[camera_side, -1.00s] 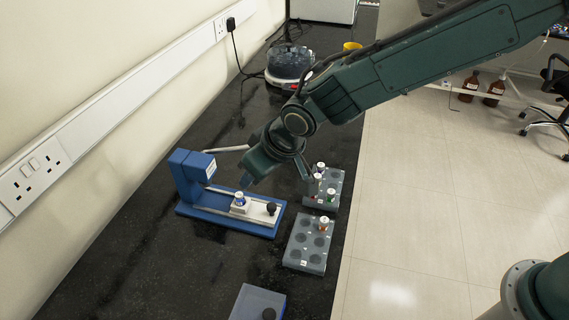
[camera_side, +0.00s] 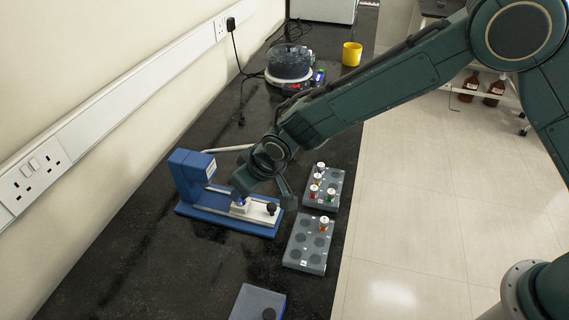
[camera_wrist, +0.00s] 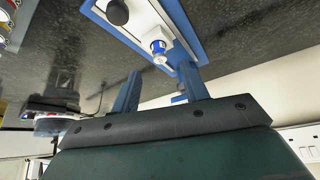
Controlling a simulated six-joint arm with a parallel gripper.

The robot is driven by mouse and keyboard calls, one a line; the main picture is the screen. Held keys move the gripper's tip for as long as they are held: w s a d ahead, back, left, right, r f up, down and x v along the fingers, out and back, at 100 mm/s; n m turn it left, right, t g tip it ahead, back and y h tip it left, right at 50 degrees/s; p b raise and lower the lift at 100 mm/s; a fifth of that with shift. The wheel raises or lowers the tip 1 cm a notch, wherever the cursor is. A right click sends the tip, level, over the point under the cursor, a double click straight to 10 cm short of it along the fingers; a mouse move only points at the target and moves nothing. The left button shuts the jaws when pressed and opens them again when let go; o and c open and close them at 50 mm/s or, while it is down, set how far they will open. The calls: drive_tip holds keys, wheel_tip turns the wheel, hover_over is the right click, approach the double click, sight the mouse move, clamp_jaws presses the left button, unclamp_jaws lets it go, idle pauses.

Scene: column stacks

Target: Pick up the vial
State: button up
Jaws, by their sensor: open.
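The vial (camera_wrist: 158,49), with a white and blue body, stands in the white carriage of the blue column device (camera_side: 190,185). In the side view my gripper largely covers the vial (camera_side: 240,201). My gripper (camera_wrist: 160,70) is open. In the wrist view its two blue fingers point toward the vial, which appears just beyond the fingertips, roughly midway between them. In the side view my gripper (camera_side: 239,194) is low over the carriage, right at the vial's top. I cannot tell whether the fingers overlap the vial in height.
A black knob (camera_side: 272,209) stands on the carriage to the right of the vial. A grey rack (camera_side: 312,200) with several capped vials and another rack (camera_side: 305,257) with one vial stand to the right. A round device (camera_side: 288,65) and a yellow cup (camera_side: 351,54) are farther back.

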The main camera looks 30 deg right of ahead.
sight(240, 201)
drive_tip(key=shift+x, duration=2.55)
drive_tip(key=shift+s, duration=0.1)
clamp_jaws()
